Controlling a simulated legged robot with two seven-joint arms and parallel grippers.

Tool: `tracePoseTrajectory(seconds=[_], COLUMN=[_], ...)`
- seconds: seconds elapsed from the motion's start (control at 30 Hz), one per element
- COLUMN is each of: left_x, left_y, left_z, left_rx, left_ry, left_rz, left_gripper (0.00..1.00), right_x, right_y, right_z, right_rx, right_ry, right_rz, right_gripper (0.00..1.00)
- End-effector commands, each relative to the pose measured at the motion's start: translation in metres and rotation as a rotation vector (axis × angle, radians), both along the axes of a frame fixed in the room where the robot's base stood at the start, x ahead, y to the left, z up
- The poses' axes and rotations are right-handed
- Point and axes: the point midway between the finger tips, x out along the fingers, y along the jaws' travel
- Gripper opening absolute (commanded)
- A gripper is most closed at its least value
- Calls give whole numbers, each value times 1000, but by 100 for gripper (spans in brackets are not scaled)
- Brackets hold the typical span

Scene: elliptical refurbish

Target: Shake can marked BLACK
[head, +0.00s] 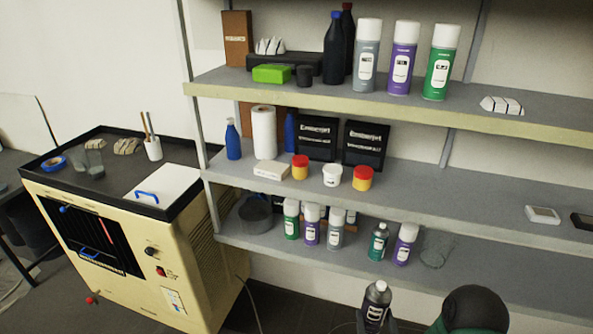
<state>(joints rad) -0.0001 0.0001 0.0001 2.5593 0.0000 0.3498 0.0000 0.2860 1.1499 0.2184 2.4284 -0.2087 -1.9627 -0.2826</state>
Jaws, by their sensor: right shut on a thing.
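My left gripper is not in view.
Several spray cans (379,241) stand on the lower shelf (480,270) behind the held can. Larger cans (439,62) and dark bottles stand on the top shelf. A cream cabinet (180,262) stands at the left. The lower shelf's right part looks clear.

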Motion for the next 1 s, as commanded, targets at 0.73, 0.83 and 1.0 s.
tracePoseTrajectory(seconds=[0.73, 0.83, 1.0], left_x=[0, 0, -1], left_y=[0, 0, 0], left_z=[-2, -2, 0], left_rx=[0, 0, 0], left_ry=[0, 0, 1], left_rz=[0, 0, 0], left_gripper=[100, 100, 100], right_x=[-1, -3, 3], right_y=[1, 2, 0], right_z=[22, -48, -14], right_rx=[1, 2, 1], right_ry=[8, 24, -6], right_rz=[2, 4, 1], right_gripper=[0, 0, 0])
